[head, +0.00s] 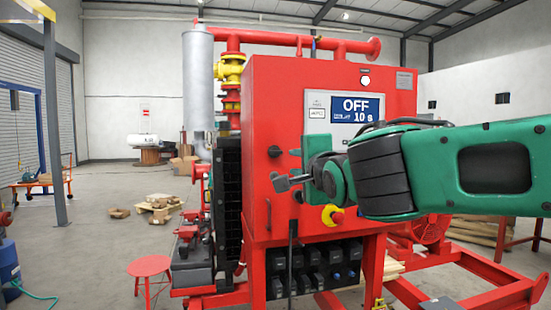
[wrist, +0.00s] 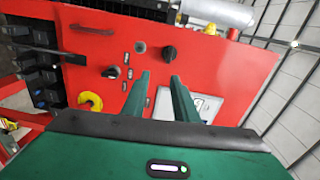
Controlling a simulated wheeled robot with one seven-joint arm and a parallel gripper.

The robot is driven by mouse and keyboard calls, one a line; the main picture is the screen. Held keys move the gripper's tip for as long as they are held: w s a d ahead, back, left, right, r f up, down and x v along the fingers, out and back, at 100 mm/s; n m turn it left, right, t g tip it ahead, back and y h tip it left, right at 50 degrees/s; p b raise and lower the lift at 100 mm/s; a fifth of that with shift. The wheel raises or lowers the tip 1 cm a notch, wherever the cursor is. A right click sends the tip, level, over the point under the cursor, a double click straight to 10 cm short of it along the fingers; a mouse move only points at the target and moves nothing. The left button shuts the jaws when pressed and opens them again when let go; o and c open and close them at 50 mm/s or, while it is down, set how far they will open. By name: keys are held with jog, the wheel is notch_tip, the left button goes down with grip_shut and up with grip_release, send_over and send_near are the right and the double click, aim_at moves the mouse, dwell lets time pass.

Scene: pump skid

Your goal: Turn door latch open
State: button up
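A red cabinet (head: 258,105) has a black turn knob (head: 274,151), seemingly the door latch, at the left of its front. The knob also shows in the wrist view (wrist: 169,52), just beyond my fingertips. A red pull handle (head: 268,215) is lower on the same face. My gripper (head: 283,181) is in front of the cabinet, a little below the knob in the head view. In the wrist view my gripper (wrist: 161,78) has its two green fingers apart with nothing between them. They look clear of the knob. My gripper hides part of the cabinet front.
The cabinet carries a display (head: 357,108) reading OFF and a red stop button with yellow collar (head: 333,215) below my wrist. A smaller dark round fitting (wrist: 139,46) is beside the knob.

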aim_at(277, 153)
jog(key=shift+y, duration=0.4)
jog(key=x, duration=0.3)
jog(key=a+r+x, duration=0.1)
jog(key=x, duration=0.7)
jog(key=shift+s+a+r, duration=0.25)
jog(key=shift+a, duration=0.05)
grip_shut()
jog(key=shift+a, duration=0.1)
